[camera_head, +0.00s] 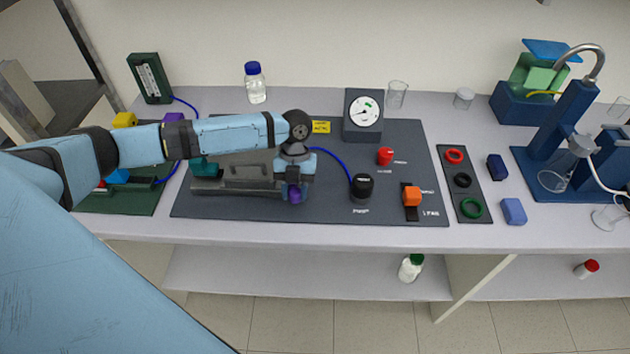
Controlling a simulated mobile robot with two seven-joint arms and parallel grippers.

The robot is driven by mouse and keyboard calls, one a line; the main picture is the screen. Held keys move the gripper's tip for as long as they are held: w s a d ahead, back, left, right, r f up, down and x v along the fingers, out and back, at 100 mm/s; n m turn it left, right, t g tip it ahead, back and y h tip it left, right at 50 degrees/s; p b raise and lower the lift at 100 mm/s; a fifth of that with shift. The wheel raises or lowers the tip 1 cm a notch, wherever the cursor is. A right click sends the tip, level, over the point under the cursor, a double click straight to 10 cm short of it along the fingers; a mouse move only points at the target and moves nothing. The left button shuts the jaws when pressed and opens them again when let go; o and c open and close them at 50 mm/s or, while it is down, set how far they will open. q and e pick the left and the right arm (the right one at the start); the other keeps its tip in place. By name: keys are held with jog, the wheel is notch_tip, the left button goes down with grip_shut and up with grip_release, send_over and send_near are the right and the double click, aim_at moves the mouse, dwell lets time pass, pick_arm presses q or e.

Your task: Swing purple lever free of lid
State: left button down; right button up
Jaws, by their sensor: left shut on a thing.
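The membrane rig is a grey block with a lid (248,170) on the dark panel (330,207). The purple lever (295,195) stands at the right end of the block, mostly hidden by my gripper. My left gripper (294,186) comes down over it from above and is shut on it. Whether the lever still overlaps the lid is hidden by the gripper. A teal part (204,168) sits at the block's left end, partly under my arm. My right gripper is not in view.
On the panel stand a gauge (364,112), a black knob (362,186), a red button (385,156) and an orange switch (411,196). A blue tube (336,163) runs right of my gripper. A bottle (255,84) stands behind. The panel's front strip is clear.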

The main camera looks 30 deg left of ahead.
pick_arm(q)
jog(key=shift+s+a+r+m+y, duration=0.1)
jog(key=shift+s+a+m+y, duration=0.3)
jog(key=shift+m, duration=0.5)
jog(key=shift+a+m, duration=0.3)
jog(key=shift+m, duration=0.1)
jog(key=c, duration=0.8)
grip_release()
jog(key=shift+o, duration=0.2)
